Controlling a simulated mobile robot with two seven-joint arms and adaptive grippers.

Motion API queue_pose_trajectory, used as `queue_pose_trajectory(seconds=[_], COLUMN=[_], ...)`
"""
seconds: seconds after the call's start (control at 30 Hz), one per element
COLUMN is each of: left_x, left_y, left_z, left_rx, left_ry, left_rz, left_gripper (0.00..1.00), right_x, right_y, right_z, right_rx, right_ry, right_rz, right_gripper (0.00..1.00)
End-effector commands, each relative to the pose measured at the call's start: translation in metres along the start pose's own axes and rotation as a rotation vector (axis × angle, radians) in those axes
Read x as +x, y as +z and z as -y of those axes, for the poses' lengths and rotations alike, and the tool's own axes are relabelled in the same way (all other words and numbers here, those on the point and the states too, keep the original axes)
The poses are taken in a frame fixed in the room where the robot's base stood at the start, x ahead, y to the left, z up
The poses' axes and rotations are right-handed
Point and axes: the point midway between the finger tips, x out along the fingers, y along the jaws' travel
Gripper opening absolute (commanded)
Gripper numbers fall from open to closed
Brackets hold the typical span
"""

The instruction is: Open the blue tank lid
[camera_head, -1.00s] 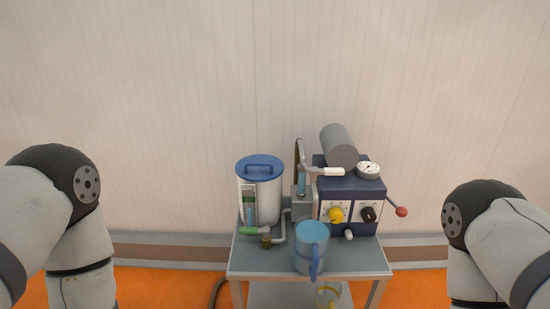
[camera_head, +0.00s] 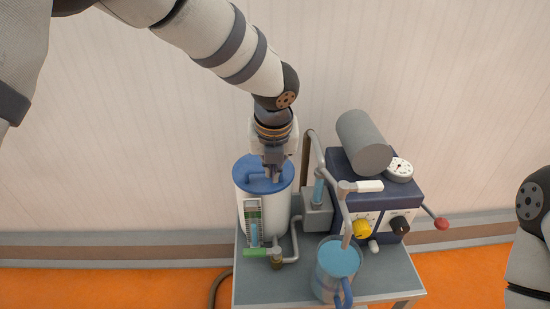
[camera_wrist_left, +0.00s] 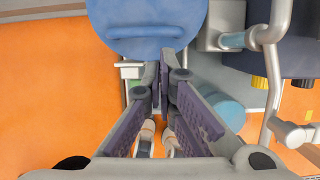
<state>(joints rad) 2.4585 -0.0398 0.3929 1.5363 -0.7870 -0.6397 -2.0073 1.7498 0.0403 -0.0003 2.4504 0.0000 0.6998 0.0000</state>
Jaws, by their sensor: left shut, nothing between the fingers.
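The blue tank lid (camera_head: 252,172) sits on top of the white cylindrical tank (camera_head: 249,208). The lid has a raised bar handle. My left gripper (camera_head: 272,172) points down at the lid from above and partly hides the handle. In the left wrist view the lid (camera_wrist_left: 148,18) lies just past the fingertips, with its handle running across. The fingers of my left gripper (camera_wrist_left: 164,58) are together with nothing between them. I cannot tell whether they touch the lid. My right gripper is out of view; only part of the right arm shows at the right edge.
The tank stands on a grey table (camera_head: 392,284). Right of it are pipes, a dark blue box (camera_head: 350,190) with knobs, a gauge (camera_head: 399,168) and a red-tipped lever (camera_head: 441,223). A blue pitcher (camera_head: 338,268) stands at the front.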

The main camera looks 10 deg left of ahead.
Motion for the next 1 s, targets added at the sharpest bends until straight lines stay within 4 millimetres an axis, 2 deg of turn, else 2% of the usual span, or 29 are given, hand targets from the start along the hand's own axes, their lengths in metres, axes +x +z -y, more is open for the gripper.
queue_pose_trajectory(seconds=[0.03,0.17,0.27,0.77,1.0], left_x=[0.023,0.042,0.049,0.048,0.038], left_y=[-0.006,-0.006,-0.004,-0.001,0.007], left_z=[0.0,0.0,0.0,0.0,0.0], left_rx=[0.001,0.001,0.0,-0.003,-0.007], left_ry=[0.007,0.005,0.003,-0.001,-0.005], left_rz=[-0.021,-0.018,-0.013,-0.01,-0.092], left_gripper=[0.0,0.0,0.0,0.0,0.0], right_x=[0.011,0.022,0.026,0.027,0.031], right_y=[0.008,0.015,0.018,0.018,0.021], right_z=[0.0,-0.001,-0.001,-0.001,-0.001], right_rx=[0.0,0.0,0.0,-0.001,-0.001], right_ry=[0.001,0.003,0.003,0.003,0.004], right_rz=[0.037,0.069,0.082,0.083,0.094], right_gripper=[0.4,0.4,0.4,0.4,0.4])
